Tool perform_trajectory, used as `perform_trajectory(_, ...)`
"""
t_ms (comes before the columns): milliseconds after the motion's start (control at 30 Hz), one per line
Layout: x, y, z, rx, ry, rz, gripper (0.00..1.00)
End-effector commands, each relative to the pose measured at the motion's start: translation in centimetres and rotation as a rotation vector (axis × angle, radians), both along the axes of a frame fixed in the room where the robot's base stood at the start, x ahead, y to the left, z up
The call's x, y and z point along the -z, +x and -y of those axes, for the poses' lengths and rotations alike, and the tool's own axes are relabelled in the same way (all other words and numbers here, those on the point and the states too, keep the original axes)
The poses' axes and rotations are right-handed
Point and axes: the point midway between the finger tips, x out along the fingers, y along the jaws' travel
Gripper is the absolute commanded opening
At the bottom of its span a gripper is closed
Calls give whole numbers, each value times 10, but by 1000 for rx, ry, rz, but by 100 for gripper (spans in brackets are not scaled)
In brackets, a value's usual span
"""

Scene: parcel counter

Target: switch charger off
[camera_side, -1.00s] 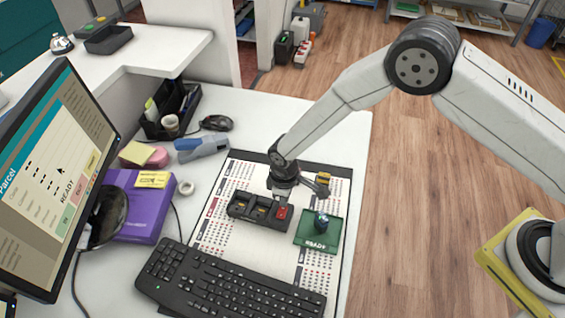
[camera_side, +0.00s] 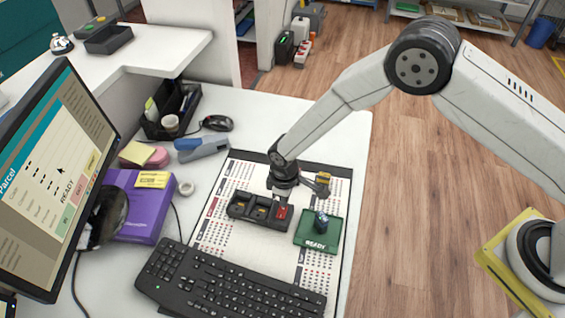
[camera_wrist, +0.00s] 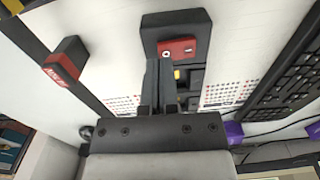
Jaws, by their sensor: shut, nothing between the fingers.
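The charger (camera_side: 240,210) is a black box with several bays, lying on the printed sheet; yellow shows in some bays. Its red rocker switch (camera_side: 282,213) is at the right end, and the wrist view shows the switch (camera_wrist: 178,46) with white marks. My gripper (camera_wrist: 159,62) is shut and empty, its fingertips at the left end of the switch, beside one white mark. I cannot tell whether they touch it, or which way the rocker is tilted. In the side view my gripper (camera_side: 283,197) is just above the switch end and its fingertips are hard to make out.
A green tray (camera_side: 308,240) marked READY holds a small dark object (camera_side: 321,222) right of the charger. A black keyboard (camera_side: 225,283) lies in front. A black block with a red face (camera_wrist: 65,62) shows in the wrist view. A purple box (camera_side: 140,215) stands left.

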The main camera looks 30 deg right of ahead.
Motion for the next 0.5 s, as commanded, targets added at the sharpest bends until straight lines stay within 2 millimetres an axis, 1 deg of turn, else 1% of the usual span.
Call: perform_trajectory(500, 4, 0, 0, 0, 0, 0, 0)
